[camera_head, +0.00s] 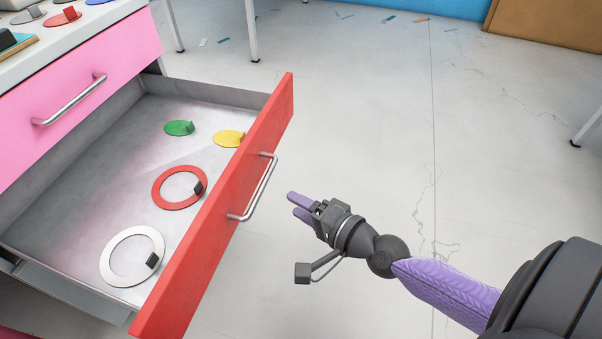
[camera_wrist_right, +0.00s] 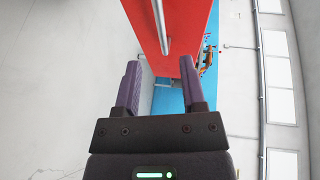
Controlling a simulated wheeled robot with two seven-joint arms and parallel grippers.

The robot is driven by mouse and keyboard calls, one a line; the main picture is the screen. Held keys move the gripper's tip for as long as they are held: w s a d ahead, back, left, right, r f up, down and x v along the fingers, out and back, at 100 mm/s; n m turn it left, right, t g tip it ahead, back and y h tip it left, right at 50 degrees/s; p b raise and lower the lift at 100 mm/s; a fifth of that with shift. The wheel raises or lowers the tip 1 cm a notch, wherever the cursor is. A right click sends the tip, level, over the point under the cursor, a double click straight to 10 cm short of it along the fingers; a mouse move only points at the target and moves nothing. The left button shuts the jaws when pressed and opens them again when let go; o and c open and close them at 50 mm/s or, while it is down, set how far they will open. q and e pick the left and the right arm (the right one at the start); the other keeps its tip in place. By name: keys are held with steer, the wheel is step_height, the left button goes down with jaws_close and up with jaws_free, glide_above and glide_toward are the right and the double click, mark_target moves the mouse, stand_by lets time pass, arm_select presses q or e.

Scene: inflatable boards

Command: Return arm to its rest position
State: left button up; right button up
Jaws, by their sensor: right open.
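My right gripper (camera_head: 300,206) is open and empty, just to the right of the open red drawer front (camera_head: 215,230) and apart from its handle (camera_head: 264,190). In the right wrist view its two purple fingers (camera_wrist_right: 160,85) are spread with nothing between them. The drawer front (camera_wrist_right: 178,25) and its handle (camera_wrist_right: 161,22) show beyond the fingertips there. My right arm (camera_head: 450,287) reaches in from the lower right. My left gripper does not show.
The open drawer holds a green disc (camera_head: 178,128), a yellow disc (camera_head: 227,138), a red ring (camera_head: 158,190) and a white ring (camera_head: 107,270). A pink drawer (camera_head: 60,110) above it is shut. Free floor (camera_head: 370,120) lies to the right, with table legs farther back.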

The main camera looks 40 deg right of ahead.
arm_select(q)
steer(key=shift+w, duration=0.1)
